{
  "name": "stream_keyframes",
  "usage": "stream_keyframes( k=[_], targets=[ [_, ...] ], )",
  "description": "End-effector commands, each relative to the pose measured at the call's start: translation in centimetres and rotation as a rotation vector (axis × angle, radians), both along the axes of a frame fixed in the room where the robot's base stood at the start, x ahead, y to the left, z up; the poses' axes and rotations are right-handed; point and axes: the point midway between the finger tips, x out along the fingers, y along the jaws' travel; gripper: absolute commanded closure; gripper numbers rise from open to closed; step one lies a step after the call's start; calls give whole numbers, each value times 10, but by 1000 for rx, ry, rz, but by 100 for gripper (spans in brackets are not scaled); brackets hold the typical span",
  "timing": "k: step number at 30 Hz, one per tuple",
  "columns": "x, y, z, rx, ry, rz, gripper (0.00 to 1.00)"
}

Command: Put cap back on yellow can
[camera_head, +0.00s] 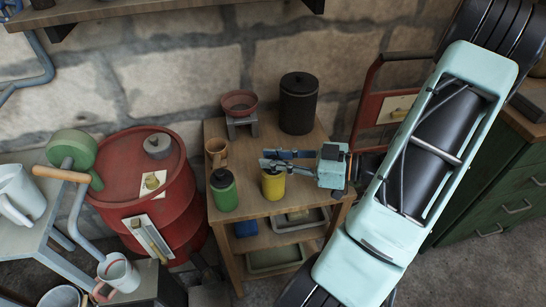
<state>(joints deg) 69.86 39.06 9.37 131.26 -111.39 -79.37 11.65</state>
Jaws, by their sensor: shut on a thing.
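The yellow can (273,187) stands upright on the small wooden table. My gripper (268,160) reaches in from the right, with its fingertips right over the can's top. It is shut on a small dark thing that looks like the cap, mostly hidden by the fingers. The can's mouth is also hidden by the fingers. I cannot tell whether the cap touches the can.
A green can (224,195) with a black cap stands left of the yellow can. A brown mug (216,150), a red bowl on a stand (239,103) and a black canister (298,105) stand behind. A red drum (150,190) is at the left.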

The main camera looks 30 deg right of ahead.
Motion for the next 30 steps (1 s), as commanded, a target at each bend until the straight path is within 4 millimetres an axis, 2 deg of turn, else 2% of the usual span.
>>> stream_keyframes(
  k=[12,13,18,26,30],
  targets=[
    [0,0,-7,0,0,0,97],
    [0,0,-6,0,0,0,82],
    [0,0,-6,0,0,0,64],
    [0,0,-6,0,0,0,64],
    [-6,-8,-5,-2,0,-3,64]
  ],
)
